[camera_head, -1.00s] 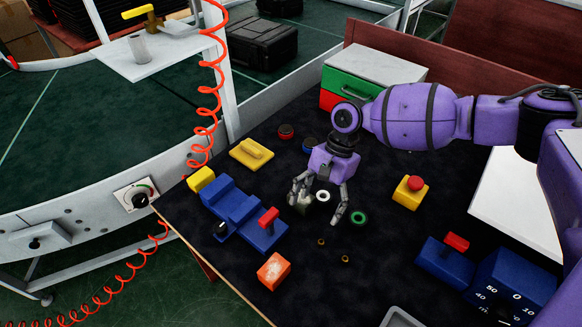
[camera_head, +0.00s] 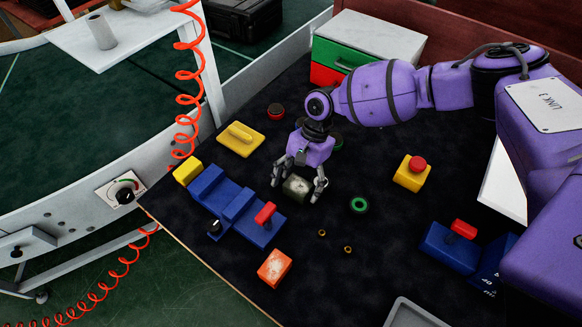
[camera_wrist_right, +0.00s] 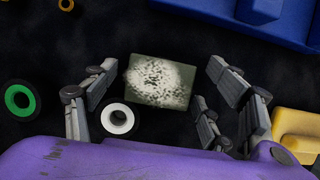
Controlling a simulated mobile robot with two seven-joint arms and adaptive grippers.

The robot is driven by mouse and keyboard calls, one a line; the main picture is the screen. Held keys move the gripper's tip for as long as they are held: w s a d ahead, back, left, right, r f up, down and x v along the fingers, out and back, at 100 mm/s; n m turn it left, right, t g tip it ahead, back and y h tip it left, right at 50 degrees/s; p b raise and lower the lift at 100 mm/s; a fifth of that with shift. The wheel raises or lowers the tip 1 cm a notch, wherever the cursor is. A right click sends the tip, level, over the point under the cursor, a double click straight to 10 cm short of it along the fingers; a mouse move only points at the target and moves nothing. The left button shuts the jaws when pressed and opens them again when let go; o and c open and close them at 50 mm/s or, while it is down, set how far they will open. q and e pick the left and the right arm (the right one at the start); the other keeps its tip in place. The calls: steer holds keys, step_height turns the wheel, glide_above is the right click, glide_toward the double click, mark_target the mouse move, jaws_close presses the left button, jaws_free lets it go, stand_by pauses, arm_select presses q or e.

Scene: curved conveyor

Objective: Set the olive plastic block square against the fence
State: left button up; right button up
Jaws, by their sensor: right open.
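The olive block (camera_head: 296,188), its top speckled with white, lies on the dark table top. It shows also in the right wrist view (camera_wrist_right: 160,80). My right gripper (camera_head: 297,193) is open above it, with fingers on either side. In the wrist view the block lies between the spread fingers (camera_wrist_right: 160,90), with gaps on both sides. I cannot single out the fence for certain; a blue stepped fixture (camera_head: 207,186) with a red-handled part stands to the left of the block. My left gripper is not in view.
A white ring (camera_wrist_right: 117,118) lies close to the block, beside a finger. A green ring (camera_head: 358,205) lies to the right.

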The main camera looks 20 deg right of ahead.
steer(key=shift+f, duration=0.15)
steer(key=shift+s, duration=0.1)
steer(key=c, duration=1.3)
steer(key=shift+c, duration=0.2)
